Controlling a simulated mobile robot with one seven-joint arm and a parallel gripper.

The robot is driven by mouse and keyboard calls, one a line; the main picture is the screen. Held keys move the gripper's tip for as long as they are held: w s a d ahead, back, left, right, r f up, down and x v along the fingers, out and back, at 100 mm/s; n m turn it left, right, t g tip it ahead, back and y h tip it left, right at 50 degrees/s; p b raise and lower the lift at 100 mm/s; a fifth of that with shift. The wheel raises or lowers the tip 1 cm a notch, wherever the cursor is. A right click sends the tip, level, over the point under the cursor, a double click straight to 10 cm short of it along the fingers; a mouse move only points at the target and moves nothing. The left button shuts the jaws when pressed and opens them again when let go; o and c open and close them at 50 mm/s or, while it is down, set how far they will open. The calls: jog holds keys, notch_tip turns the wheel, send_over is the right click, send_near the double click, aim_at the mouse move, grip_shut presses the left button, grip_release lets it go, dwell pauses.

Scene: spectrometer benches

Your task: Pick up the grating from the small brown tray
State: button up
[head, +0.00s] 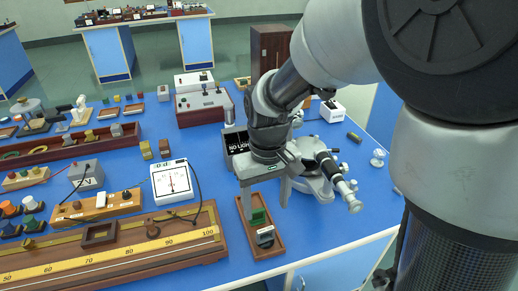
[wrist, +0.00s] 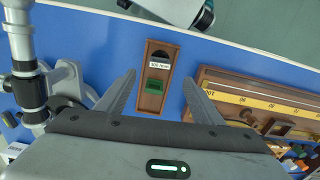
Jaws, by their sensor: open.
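The small brown tray (head: 277,246) lies on the blue bench near its front edge, below my gripper (head: 266,208). It also shows in the wrist view (wrist: 149,107). In it are a green block (wrist: 154,87) and a dark round-edged piece with a white label (wrist: 160,65) that seems to read 300 lines; this piece looks like the grating. In the head view the labelled piece (head: 265,236) sits at the tray's nearer end, the green block (head: 258,216) behind it. My gripper (wrist: 159,77) is open and empty, its fingers on either side of the tray in the wrist view.
A long wooden board with a yellow scale (head: 130,253) lies left of the tray. A grey spectrometer (head: 318,180) stands close on the right, and a black lamp box (head: 236,139) behind. A white meter (head: 172,183) stands to the left. The bench edge is just in front.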

aim_at(266, 230)
notch_tip(266, 230, down, 11)
jog(key=b, duration=0.2)
jog(key=shift+f+b, duration=0.2)
jog(key=shift+b, duration=0.1)
jog(key=shift+r, duration=0.1)
jog(key=c, duration=1.2)
